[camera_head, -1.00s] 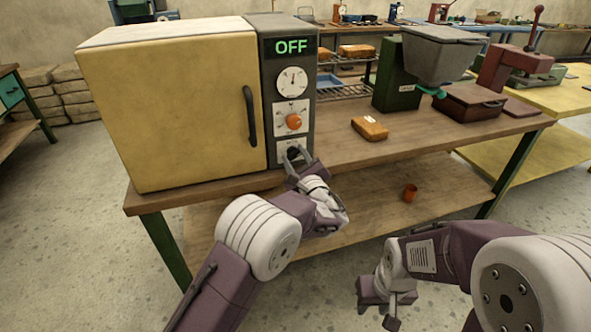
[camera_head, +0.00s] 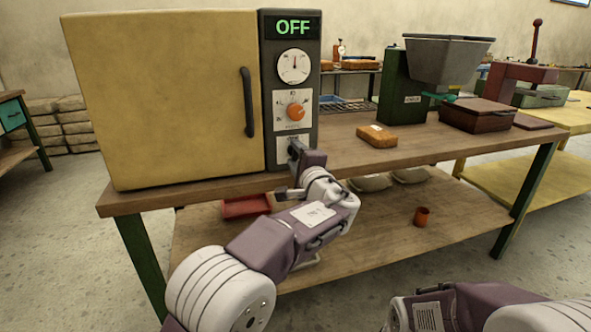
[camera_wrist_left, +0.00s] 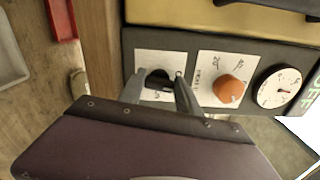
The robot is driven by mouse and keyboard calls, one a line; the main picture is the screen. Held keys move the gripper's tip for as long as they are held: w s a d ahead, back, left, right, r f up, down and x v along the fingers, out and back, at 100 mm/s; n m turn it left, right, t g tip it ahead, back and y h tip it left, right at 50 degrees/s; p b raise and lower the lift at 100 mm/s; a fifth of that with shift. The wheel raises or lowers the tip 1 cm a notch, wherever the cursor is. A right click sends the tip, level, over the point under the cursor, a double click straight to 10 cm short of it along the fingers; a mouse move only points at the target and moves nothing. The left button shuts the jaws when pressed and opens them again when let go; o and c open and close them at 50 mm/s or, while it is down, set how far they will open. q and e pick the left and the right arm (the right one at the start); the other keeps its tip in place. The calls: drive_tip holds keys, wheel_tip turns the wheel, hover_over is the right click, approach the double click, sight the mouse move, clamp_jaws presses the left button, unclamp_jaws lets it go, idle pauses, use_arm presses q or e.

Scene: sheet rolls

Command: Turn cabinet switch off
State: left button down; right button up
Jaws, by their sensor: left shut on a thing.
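The yellow cabinet (camera_head: 165,100) stands on the table's left part, its door shut. Its dark control panel (camera_head: 268,140) has a display (camera_head: 291,27) reading OFF in green. The black switch (camera_wrist_left: 158,78) sits on a white plate at the panel's bottom, mostly hidden by my gripper in the head view. My left gripper (camera_head: 295,155) is at this switch. In the left wrist view its fingers (camera_wrist_left: 160,84) are on either side of the switch, shut on it. My right arm shows at the bottom right; its gripper is out of the frame.
Above the switch are an orange knob (camera_head: 296,112) and a round dial (camera_head: 294,66). The door handle (camera_head: 248,102) is left of the panel. A brown block (camera_head: 377,136) and a grey-hopper machine (camera_head: 445,63) stand to the right on the wooden table (camera_head: 340,160).

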use_arm(q)
drive_tip(key=shift+r+n+b, duration=0.1)
drive_tip(key=shift+n+b, duration=0.7)
use_arm(e)
drive_tip(key=shift+f, duration=1.2)
use_arm(q)
drive_tip(key=c, duration=1.1)
unclamp_jaws()
drive_tip(key=shift+c, duration=0.2)
drive_tip(key=o, duration=0.3)
drive_tip(key=shift+w+d, duration=0.1)
drive_tip(key=shift+w, duration=0.05)
use_arm(e)
drive_tip(key=shift+w+f, duration=0.1)
use_arm(q)
drive_tip(key=p+v, duration=0.1)
drive_tip(key=v, duration=0.8)
use_arm(e)
drive_tip(key=shift+r, duration=0.6)
